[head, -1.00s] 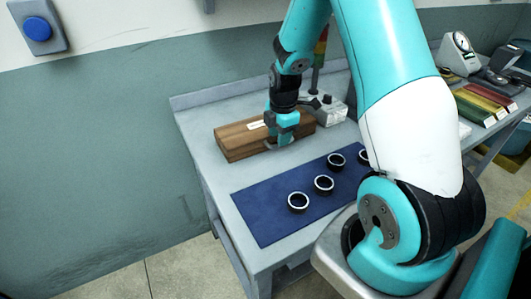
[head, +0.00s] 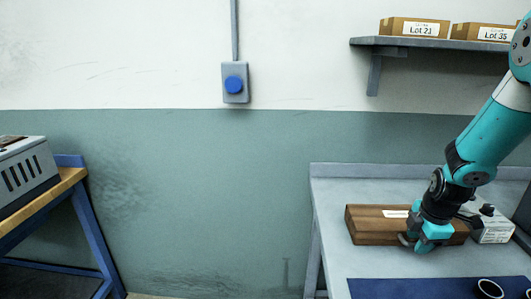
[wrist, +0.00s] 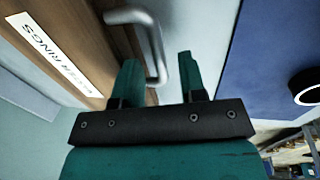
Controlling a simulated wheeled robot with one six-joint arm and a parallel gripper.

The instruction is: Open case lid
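The wooden case (head: 371,226) lies closed on the grey bench in the head view, with a white label on top. In the wrist view the case (wrist: 65,20) fills the upper left, its label ending in "RINGS". A bent metal handle (wrist: 152,42) stands out from its front side. My gripper (head: 420,246) is at the front of the case. In the wrist view my gripper (wrist: 160,72) has its fingers apart, with part of the handle in the gap between them. The handle does not appear clamped. Contact with either finger is unclear.
A blue mat (head: 400,289) with dark rings (head: 490,288) lies in front of the case. A grey device (head: 492,228) stands right of it. A shelf (head: 430,42) with lot boxes hangs above.

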